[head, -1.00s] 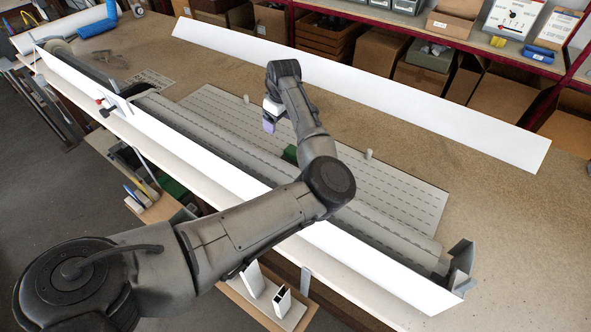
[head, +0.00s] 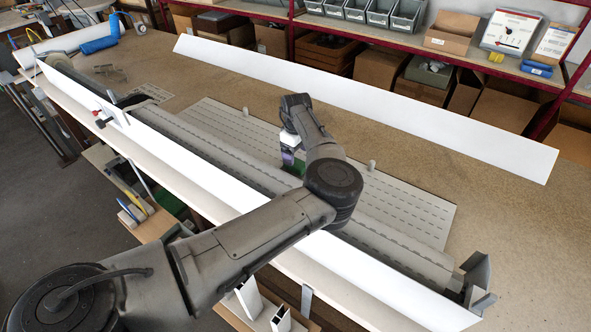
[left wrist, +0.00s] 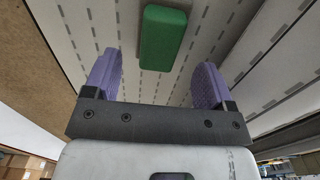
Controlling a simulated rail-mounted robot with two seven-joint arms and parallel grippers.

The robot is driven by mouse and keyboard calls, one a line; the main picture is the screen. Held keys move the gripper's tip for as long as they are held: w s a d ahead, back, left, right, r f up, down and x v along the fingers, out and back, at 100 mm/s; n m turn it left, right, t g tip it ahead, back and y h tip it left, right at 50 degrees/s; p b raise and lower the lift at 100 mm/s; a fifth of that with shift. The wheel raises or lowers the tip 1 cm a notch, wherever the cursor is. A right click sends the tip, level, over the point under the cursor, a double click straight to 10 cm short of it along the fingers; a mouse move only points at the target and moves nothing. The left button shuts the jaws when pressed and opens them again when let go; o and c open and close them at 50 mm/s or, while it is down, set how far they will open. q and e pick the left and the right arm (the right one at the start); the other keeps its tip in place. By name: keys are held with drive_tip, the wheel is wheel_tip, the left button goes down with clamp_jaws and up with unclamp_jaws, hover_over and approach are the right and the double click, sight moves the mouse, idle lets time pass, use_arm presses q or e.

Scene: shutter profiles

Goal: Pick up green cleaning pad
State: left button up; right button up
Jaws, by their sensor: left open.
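The green cleaning pad (left wrist: 163,38) lies on the grey slotted board, beyond and roughly between my left fingertips in the left wrist view. In the head view only a small green part of the pad (head: 298,167) shows beside my left gripper (head: 290,160); the arm hides the rest. My left gripper (left wrist: 154,80) has two purple fingers spread apart with nothing between them. It hangs over the board, apart from the pad as far as the wrist view shows. My right gripper is in neither view.
The slotted board (head: 410,205) lies behind a long grey profile. A long white panel (head: 360,105) stands at the back, another white strip (head: 200,165) runs along the front. A short peg (head: 371,166) rises from the board. Red shelving with boxes stands behind.

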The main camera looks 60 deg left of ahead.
sight(296, 162)
use_arm(q)
drive_tip(key=shift+a+f+b, duration=0.1)
drive_tip(key=shift+f+b, duration=0.5)
drive_tip(key=shift+f, duration=2.1)
drive_tip(key=c, duration=1)
